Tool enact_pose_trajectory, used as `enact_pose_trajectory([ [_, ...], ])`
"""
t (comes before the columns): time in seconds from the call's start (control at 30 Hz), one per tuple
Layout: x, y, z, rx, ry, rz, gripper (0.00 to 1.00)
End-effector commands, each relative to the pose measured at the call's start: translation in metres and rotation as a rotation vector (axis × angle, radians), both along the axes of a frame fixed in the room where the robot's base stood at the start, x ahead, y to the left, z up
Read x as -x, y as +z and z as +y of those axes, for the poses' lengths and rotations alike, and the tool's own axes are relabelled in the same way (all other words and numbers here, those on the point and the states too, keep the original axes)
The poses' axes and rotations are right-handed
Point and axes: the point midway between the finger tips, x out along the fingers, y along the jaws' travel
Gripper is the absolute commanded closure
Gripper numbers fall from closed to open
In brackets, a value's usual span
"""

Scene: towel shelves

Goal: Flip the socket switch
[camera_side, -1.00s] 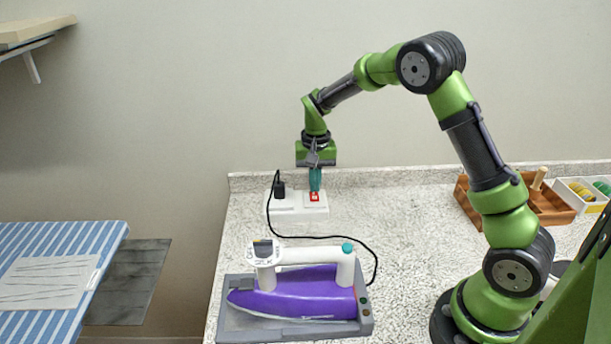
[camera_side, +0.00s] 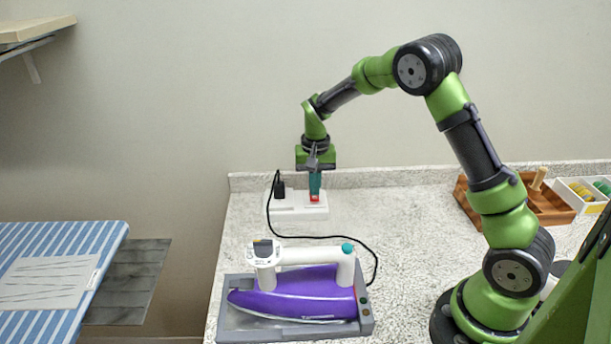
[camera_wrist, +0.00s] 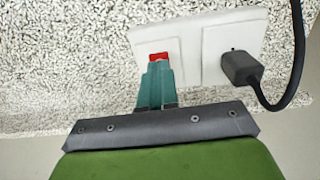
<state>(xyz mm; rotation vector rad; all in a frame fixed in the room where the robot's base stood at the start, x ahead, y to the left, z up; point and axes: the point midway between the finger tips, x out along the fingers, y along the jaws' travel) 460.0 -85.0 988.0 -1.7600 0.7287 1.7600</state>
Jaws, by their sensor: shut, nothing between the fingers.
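The white socket block (camera_side: 283,207) lies on the speckled counter near the back wall. Its red switch (camera_side: 315,199) is on the right half. In the wrist view the red switch (camera_wrist: 158,57) shows just beyond my fingertips, partly covered by them. My gripper (camera_side: 315,195) points straight down with its teal fingers shut and empty, at the switch; it also shows in the wrist view (camera_wrist: 157,68). The tips look to be touching the switch or very close; I cannot tell which. The switch's tilt is hidden.
A black plug (camera_side: 280,190) sits in the socket's left half, and its cord (camera_side: 340,240) runs to a purple iron (camera_side: 295,298) on a grey stand (camera_side: 240,325). A wooden box (camera_side: 545,205) stands at the right. A striped ironing board (camera_side: 60,250) is at the left.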

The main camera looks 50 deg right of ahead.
Motion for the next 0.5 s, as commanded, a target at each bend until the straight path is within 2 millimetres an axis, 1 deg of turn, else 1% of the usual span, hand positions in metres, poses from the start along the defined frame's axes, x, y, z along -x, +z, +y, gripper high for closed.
enact_pose_trajectory([
  [0.5,0.0001,-0.0079,0.0000,0.000,0.000,0.000,1.00],
])
